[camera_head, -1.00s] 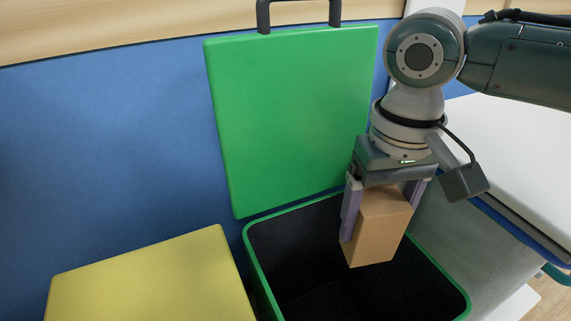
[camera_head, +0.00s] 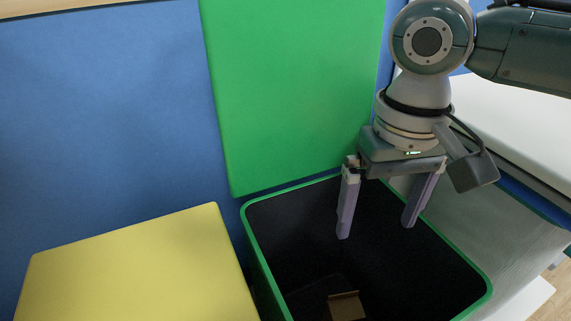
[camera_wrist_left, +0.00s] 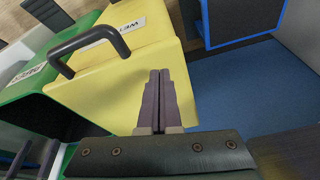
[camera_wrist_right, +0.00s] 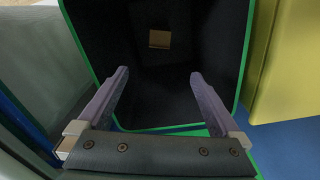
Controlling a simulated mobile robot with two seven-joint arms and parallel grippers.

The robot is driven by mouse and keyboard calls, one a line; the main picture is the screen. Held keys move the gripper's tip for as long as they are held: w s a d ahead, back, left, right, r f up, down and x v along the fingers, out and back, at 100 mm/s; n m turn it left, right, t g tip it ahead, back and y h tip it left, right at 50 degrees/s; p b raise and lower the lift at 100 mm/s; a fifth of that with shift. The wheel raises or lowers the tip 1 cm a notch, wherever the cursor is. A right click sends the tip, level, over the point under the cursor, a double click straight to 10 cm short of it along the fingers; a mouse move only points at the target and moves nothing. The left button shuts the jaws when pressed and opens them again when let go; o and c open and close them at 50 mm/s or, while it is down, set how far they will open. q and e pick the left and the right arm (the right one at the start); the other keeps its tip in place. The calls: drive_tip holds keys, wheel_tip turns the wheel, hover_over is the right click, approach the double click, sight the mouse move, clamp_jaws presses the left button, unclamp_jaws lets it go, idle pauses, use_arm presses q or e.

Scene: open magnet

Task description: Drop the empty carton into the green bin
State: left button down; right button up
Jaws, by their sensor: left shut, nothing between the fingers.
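The green bin (camera_head: 366,187) stands open, its green lid (camera_head: 290,95) raised behind it. The brown carton (camera_head: 346,306) lies low inside the dark bin; it also shows in the right wrist view (camera_wrist_right: 159,39). My right gripper (camera_head: 378,228) is open and empty, its fingers reaching down over the bin's opening, well above the carton. In the right wrist view its spread fingers (camera_wrist_right: 160,80) have nothing between them. My left gripper shows only in the left wrist view (camera_wrist_left: 160,75), shut and empty, in front of the yellow bin.
A yellow bin (camera_head: 140,265) with a closed lid stands left of the green bin. A blue wall panel (camera_head: 100,130) is behind. A white surface (camera_head: 500,120) lies to the right, behind my right arm.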

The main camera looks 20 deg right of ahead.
use_arm(q)
drive_tip(key=shift+r, duration=0.1)
use_arm(e)
drive_tip(key=shift+r, duration=0.1)
use_arm(q)
drive_tip(key=shift+d+r+p, duration=0.1)
drive_tip(key=shift+r+p, duration=2.55)
drive_tip(key=shift+p, duration=0.1)
use_arm(e)
wheel_tip(320, 180, up, 10)
